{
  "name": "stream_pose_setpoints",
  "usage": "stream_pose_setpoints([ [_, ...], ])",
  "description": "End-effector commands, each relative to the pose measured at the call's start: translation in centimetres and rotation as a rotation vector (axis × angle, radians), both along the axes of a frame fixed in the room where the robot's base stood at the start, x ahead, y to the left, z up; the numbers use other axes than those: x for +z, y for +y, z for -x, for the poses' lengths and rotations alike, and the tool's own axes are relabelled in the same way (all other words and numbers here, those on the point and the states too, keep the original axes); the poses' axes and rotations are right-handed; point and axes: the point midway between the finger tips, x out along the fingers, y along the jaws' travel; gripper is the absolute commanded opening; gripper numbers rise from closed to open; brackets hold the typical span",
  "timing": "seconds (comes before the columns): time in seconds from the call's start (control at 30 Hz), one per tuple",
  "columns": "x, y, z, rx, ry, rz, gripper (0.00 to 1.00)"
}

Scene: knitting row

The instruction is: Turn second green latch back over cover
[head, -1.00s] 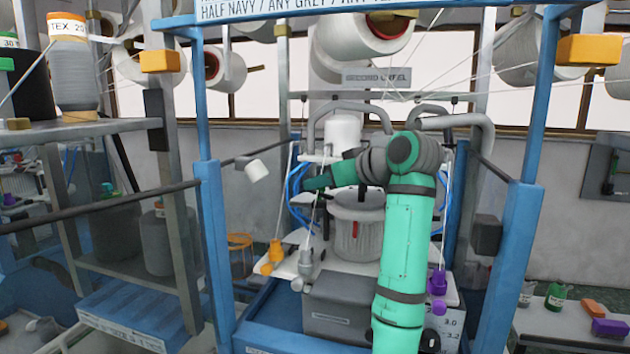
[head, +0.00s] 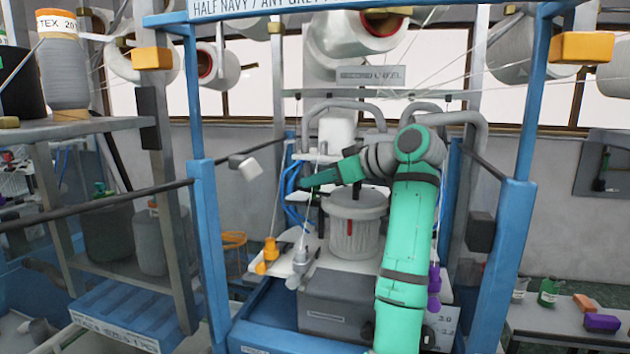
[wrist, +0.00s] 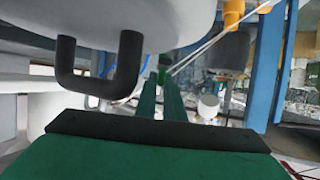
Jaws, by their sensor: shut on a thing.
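My gripper (head: 302,186) reaches left past the grey ribbed drum (head: 354,235) with a pale round cover (head: 350,204). In the wrist view its two dark green fingers (wrist: 160,88) are close together. A small brighter green piece (wrist: 145,64) shows at their tips; it looks like the green latch, with the fingers shut on it. Its shape and angle to the cover are mostly hidden. The pale cover with a black handle (wrist: 98,75) is close at upper left of the wrist view. I cannot make out another green latch.
Blue frame posts (head: 208,250) stand on both sides. An orange fitting (head: 268,253) and a grey fitting (head: 298,265) hang at the left of the drum, a purple one (head: 434,285) at the right. Thin yarns and grey pipes (head: 470,118) run close around the arm.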

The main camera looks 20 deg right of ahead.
Motion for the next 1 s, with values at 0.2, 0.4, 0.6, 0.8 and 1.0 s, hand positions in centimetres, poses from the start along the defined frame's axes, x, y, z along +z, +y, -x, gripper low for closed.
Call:
stream_pose_setpoints([
  [0.2, 0.0, -0.1, 0.1, 0.036, -0.001, 0.000, 0.00],
  [0.4, 0.0, -0.2, 0.1, 0.033, -0.002, -0.001, 0.00],
  [0.6, 0.0, 0.0, 0.0, 0.035, -0.002, -0.001, 0.27],
  [0.8, 0.1, 0.3, -0.1, 0.038, -0.002, -0.001, 0.27],
  [1.0, 1.8, 0.3, -0.1, 0.038, -0.003, 0.000, 0.27],
])
